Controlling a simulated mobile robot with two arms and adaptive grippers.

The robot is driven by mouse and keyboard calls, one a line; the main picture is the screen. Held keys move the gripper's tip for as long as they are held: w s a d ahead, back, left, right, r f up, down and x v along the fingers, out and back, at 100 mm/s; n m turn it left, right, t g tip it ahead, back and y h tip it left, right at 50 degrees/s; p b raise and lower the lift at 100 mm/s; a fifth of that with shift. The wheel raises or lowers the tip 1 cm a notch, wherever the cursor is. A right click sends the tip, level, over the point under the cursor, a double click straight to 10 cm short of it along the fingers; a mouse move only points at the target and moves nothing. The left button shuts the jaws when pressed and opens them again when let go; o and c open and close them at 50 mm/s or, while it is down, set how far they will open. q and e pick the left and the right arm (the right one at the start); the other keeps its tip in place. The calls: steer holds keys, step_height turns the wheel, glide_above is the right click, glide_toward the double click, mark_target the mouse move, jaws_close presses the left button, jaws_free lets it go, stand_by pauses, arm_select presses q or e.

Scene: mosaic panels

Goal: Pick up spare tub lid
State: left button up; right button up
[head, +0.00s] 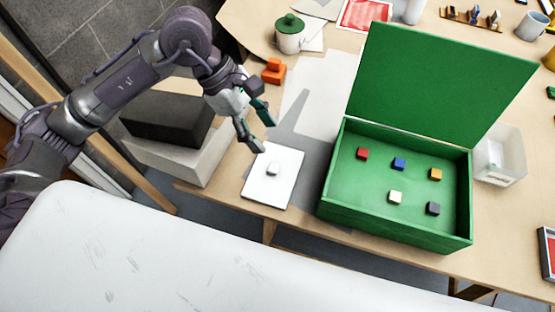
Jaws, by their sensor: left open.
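A flat white square lid (260,192) with a small pale knob (273,169) on top lies on the table near its front edge, left of the green box. I take it to be the spare tub lid. My left gripper (262,134) is open and empty. It hangs in the picture just above the lid's far edge, fingers pointing down towards it. I cannot tell the exact height, but it appears apart from the lid. My right gripper is not in view.
A green box (332,207) with a raised lid (440,85) holds several coloured cubes. A translucent tub (500,160) stands right of it. An orange block (273,71) and a green-lidded pot (289,38) stand behind my gripper. Dark and white boxes (168,118) are at left.

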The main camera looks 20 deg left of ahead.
arm_select(q)
steer(key=a+y, duration=0.1)
steer(key=a, duration=0.1)
steer(key=p, duration=0.2)
glide_above(273, 168)
steer(key=a, duration=0.2)
steer(key=shift+y, duration=0.3)
steer(key=f, duration=0.8)
steer(key=shift+w+d, duration=0.1)
steer(key=shift+d, duration=0.1)
steer(key=x, duration=0.1)
steer(key=p+x, duration=0.1)
steer(key=x, duration=0.1)
steer(key=p+x, duration=0.1)
steer(key=x, duration=0.1)
steer(key=shift+a+f, duration=0.1)
steer(key=shift+a, duration=0.3)
steer(key=shift+w+d+f, duration=0.1)
steer(key=shift+f, duration=0.15)
steer(key=c, duration=1)
